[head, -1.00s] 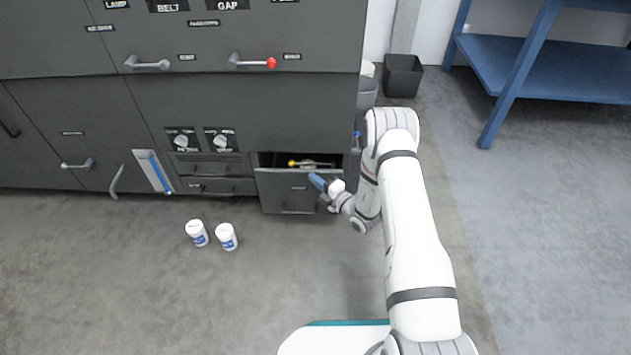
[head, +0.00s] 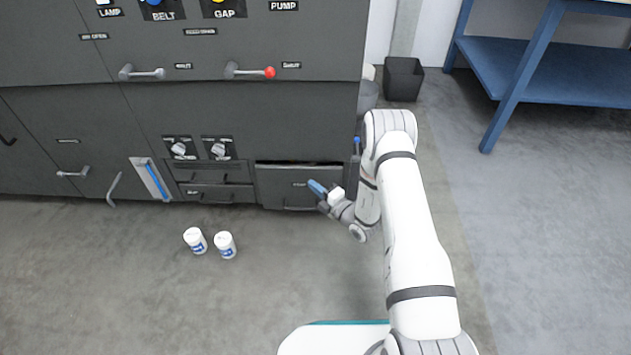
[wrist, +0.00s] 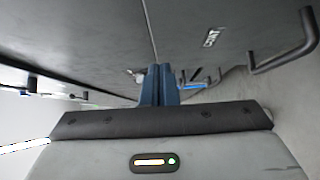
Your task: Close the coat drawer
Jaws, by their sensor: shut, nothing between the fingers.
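The coat drawer (head: 285,187) is the dark grey front at the lower right of the cabinet. In the wrist view, the shut fingers (wrist: 158,84) point along the dark front, which bears a label (wrist: 210,38) and a bar handle (wrist: 287,50). I cannot tell whether the fingertips touch the front.
Two white jars (head: 210,242) stand on the floor left of the drawer. Two smaller drawers (head: 212,182) lie to its left. A black bin (head: 403,79) and a blue table (head: 535,70) stand at the right. The floor in front is mostly clear.

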